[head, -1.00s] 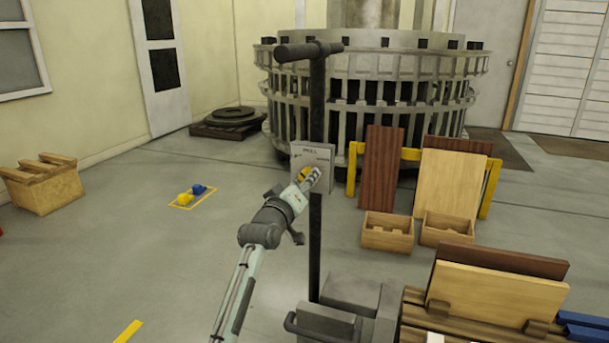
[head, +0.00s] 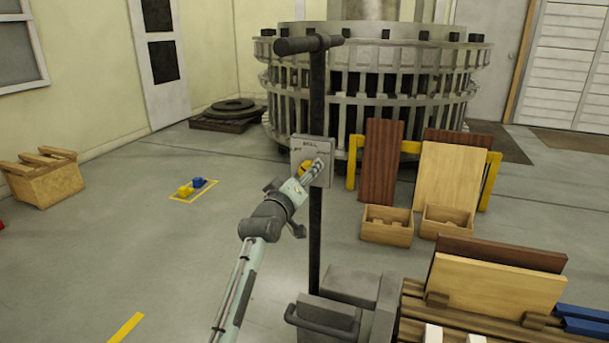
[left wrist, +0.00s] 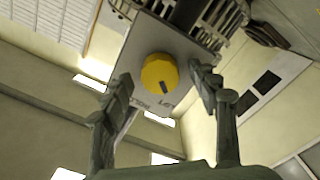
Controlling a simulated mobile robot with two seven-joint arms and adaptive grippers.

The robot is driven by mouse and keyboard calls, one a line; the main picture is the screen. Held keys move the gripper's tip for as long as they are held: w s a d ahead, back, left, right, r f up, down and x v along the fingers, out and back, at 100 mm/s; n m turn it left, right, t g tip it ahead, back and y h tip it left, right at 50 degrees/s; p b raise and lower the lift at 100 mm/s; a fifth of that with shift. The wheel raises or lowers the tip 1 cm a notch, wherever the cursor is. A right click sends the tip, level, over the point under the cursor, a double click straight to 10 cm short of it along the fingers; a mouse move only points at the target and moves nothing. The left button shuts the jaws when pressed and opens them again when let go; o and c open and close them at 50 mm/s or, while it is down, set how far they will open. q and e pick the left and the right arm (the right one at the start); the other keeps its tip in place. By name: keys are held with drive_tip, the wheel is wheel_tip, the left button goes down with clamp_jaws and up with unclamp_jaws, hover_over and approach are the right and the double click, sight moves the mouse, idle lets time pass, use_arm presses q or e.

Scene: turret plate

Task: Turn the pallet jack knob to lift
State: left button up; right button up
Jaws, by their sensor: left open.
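The pallet jack (head: 335,305) stands in front of me with its dark upright post and T-handle (head: 308,45). A grey control plate (head: 298,147) is fixed on the post and carries a yellow round knob, partly hidden by my gripper in the head view. In the left wrist view the yellow knob (left wrist: 158,70) with a dark pointer mark shows on the plate (left wrist: 190,50), with partly readable lettering near its edge. My left gripper (head: 314,168) is at the plate; in the left wrist view its open fingers (left wrist: 160,85) stand on either side of the knob, seemingly apart from it.
Boards and wooden boxes (head: 386,226) stand right of the jack. A large round metal cage structure (head: 400,75) is behind. Small yellow and blue pieces (head: 191,187) lie on the floor at left, which is mostly clear.

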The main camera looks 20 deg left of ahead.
use_arm(q)
drive_tip(key=s, duration=1.2)
drive_tip(key=shift+a, duration=0.25)
